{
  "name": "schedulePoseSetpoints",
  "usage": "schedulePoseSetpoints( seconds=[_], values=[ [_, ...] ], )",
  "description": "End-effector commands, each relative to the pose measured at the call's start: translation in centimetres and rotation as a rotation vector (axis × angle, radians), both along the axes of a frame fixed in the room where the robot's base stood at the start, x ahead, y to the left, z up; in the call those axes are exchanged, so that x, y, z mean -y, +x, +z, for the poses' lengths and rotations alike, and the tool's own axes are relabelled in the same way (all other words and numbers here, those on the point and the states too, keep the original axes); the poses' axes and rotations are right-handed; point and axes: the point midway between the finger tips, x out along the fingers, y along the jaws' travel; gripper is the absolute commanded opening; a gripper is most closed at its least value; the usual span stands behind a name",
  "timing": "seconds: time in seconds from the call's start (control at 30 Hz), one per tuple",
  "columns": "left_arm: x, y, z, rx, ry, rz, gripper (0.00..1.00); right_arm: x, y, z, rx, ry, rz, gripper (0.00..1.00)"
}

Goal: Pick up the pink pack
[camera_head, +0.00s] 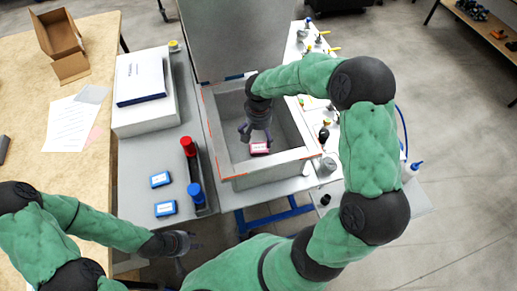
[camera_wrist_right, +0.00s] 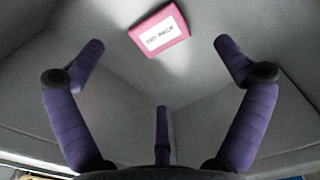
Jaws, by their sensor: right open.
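The pink pack (camera_head: 260,148) is a small box with a white label, inside the open grey bin (camera_head: 224,150). In the right wrist view the pink pack (camera_wrist_right: 159,30) lies ahead of the fingers, near the top of the picture, with clear space around it. My right gripper (camera_head: 256,132) reaches down into the bin, just above and behind the pack. Its purple fingers (camera_wrist_right: 155,62) are spread wide, with nothing between them. My left gripper (camera_head: 190,250) is low at the left, away from the bin; its jaw gap is too small to tell.
Two blue packs (camera_head: 161,179) lie on the grey surface left of the bin, beside a red bottle (camera_head: 187,146) and a blue bottle (camera_head: 196,193). A white box (camera_head: 146,92) stands behind them. The bin walls surround my right gripper. Small parts lie right of the bin.

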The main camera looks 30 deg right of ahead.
Motion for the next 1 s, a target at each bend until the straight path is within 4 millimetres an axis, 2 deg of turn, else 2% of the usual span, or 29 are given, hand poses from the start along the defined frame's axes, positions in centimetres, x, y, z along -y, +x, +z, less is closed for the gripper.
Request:
schedulePoseSetpoints(
  seconds=[0.03, 0.1, 0.37, 0.63, 0.9, 0.93, 1.0],
  values=[
    [0.0, 0.0, -0.3, 0.000, 0.000, 0.000, 0.40, 0.0, -0.1, -1.1, -0.004, -0.001, 0.000, 1.00],
    [0.0, 0.0, -0.5, 0.000, 0.000, 0.000, 0.40, 0.0, 0.0, -2.0, -0.002, 0.000, 0.000, 1.00],
    [0.0, 0.0, -0.9, 0.000, 0.000, 0.000, 0.40, 0.0, -0.1, -3.7, -0.001, 0.000, -0.001, 1.00],
    [0.0, 0.0, -2.0, 0.000, 0.000, 0.000, 0.40, 0.0, -0.1, -7.4, -0.002, 0.000, 0.000, 1.00],
    [0.0, 0.0, -2.0, 0.000, 0.000, 0.000, 0.40, 0.0, -0.1, -7.8, 0.001, 0.000, 0.000, 1.00],
    [0.0, 0.0, -2.0, 0.000, 0.000, 0.000, 0.40, 0.0, -0.1, -7.8, 0.001, 0.000, 0.000, 0.97],
    [0.0, 0.0, -2.0, 0.000, 0.000, 0.000, 0.40, 0.0, -0.1, -7.8, 0.001, 0.000, 0.000, 0.77]
  ],
)
